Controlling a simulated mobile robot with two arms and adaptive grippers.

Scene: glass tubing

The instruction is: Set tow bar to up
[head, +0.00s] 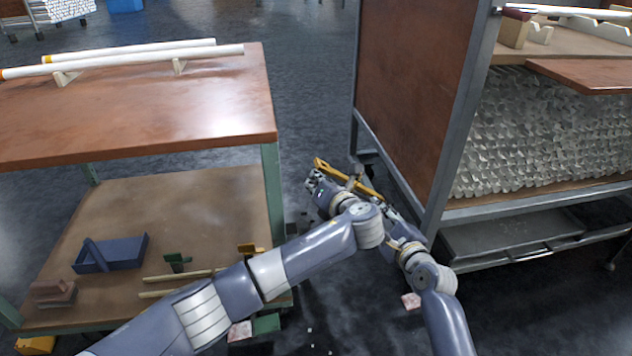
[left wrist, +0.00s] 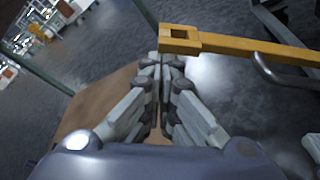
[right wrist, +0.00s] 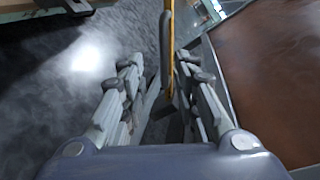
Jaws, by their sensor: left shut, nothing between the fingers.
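The yellow tow bar (head: 350,176) is low over the floor beside the brown-sided cart. In the left wrist view its square, holed end (left wrist: 180,39) lies just beyond my left fingertips, and a grey curved rod shows beside the bar. My left gripper (head: 313,182) is shut and empty, close to that end; I cannot tell whether it touches. In the right wrist view the tow bar (right wrist: 171,50) runs lengthwise in front of my right gripper (right wrist: 160,66). Its fingers are spread apart, with a dark block between them. In the head view my arm partly hides the right gripper.
The cart's brown side panel (head: 412,85) rises close to the right, with a metal frame and a shelf of glass tubing (head: 555,135). A two-level workbench (head: 150,100) stands left, its lower shelf holding a blue tray (head: 115,254). Open floor lies between and beyond.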

